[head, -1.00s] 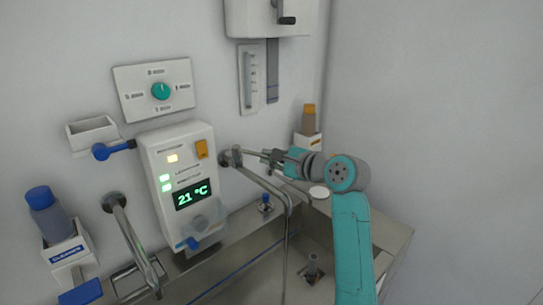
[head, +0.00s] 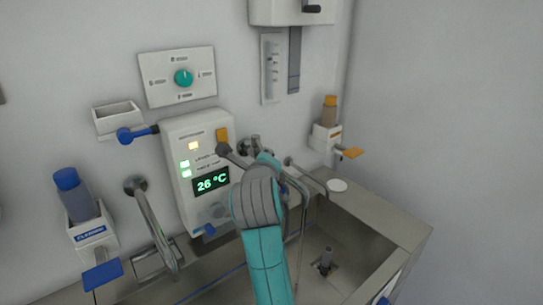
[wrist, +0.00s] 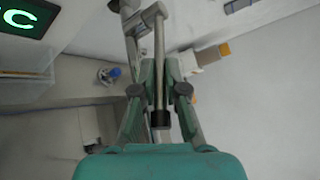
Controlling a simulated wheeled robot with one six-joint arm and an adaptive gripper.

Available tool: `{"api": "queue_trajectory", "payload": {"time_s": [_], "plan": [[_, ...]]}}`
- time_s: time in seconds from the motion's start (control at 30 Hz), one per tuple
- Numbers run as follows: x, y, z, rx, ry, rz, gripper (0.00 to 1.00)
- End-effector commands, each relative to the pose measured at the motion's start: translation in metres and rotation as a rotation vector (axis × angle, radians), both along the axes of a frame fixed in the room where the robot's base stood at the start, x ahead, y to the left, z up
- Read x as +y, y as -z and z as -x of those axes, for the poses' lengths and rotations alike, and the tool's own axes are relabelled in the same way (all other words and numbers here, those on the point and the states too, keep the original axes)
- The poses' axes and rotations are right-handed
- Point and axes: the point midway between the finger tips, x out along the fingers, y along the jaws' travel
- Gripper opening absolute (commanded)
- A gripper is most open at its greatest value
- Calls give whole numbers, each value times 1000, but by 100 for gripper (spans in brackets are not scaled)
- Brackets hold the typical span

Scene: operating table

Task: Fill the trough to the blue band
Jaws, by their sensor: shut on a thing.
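The steel trough (head: 398,240) stands below the wall, with a thin blue band (head: 210,284) along its inside. No water surface is clear to me. My gripper (wrist: 160,75) is shut on a metal tap lever (wrist: 159,45) with a black tip, which passes between the fingers in the wrist view. In the head view my wrist hides most of the gripper (head: 266,160), in front of the wall tap (head: 250,143). A dark-tipped lever end (head: 223,149) shows left of it. The long bent spout (head: 304,205) hangs over the trough. The display (head: 211,181) reads 26 °C.
A teal dial panel (head: 180,77) is above the control box. A second tap (head: 150,220) and a blue-capped bottle (head: 75,195) are at left. An orange-capped bottle holder (head: 327,135) is at right. A drain fitting (head: 326,260) stands in the trough.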

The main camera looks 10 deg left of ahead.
Motion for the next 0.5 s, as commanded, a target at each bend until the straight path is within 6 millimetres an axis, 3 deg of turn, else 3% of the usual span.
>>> {"api": "queue_trajectory", "payload": {"time_s": [0.5], "plan": [[8,2,6,5,112,4,0]]}}
